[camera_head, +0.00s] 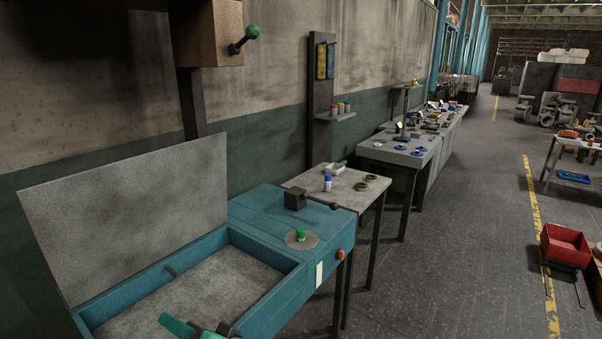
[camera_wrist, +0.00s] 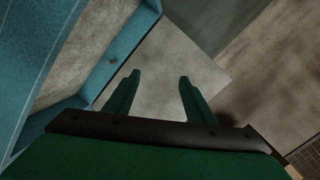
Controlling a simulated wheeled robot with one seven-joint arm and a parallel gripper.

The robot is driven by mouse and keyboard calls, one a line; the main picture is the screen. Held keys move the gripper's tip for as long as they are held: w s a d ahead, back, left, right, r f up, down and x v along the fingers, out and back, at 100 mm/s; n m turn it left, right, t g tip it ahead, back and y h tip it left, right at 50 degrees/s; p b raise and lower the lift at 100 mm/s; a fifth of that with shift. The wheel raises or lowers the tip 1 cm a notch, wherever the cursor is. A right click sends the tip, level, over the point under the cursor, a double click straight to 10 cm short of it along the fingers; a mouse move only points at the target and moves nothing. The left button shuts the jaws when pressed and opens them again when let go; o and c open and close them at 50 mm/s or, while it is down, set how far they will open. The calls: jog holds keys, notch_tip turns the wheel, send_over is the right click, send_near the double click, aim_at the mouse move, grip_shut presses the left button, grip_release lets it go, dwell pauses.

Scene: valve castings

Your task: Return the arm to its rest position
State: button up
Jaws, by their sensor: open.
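My gripper (camera_wrist: 157,78) is open, with its two green fingers apart and nothing between them in the wrist view. Behind the fingers is a plain grey panel, which in the head view is the upright grey board (camera_head: 125,215) behind the blue bench. In the head view only a green part of my arm's end (camera_head: 190,328) shows at the bottom edge, over the front of the blue-walled basin (camera_head: 262,308). The fingertips cannot be made out there.
The blue bench carries a dark block (camera_head: 295,200) and a grey disc with a green knob (camera_head: 301,235). Beyond it, a grey table (camera_head: 340,190) holds a blue-white bottle (camera_head: 328,183) and dark rings. A red bin (camera_head: 566,246) stands at right. The aisle floor (camera_head: 450,260) is clear.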

jog(key=s+d+f+m+t+h, duration=0.4)
jog(key=s+d+f+h, duration=0.15)
jog(key=f, duration=0.35)
jog(key=s+d+f+m+t+h, duration=0.4)
jog(key=s+d+f, duration=0.25)
jog(key=f, duration=0.25)
jog(key=s+d+n+h, duration=0.1)
jog(key=s+d, duration=0.3)
jog(key=s, duration=0.4)
jog(key=s+d+f+n+h, duration=0.1)
jog(key=s+d+n, duration=0.3)
jog(key=s, duration=0.3)
jog(key=s+d+f+n+g+h, duration=0.1)
jog(key=s+d+n+h, duration=0.1)
jog(key=s+d, duration=0.3)
jog(key=s, duration=0.3)
jog(key=shift+s+n, duration=0.35)
jog(key=shift+n, duration=0.05)
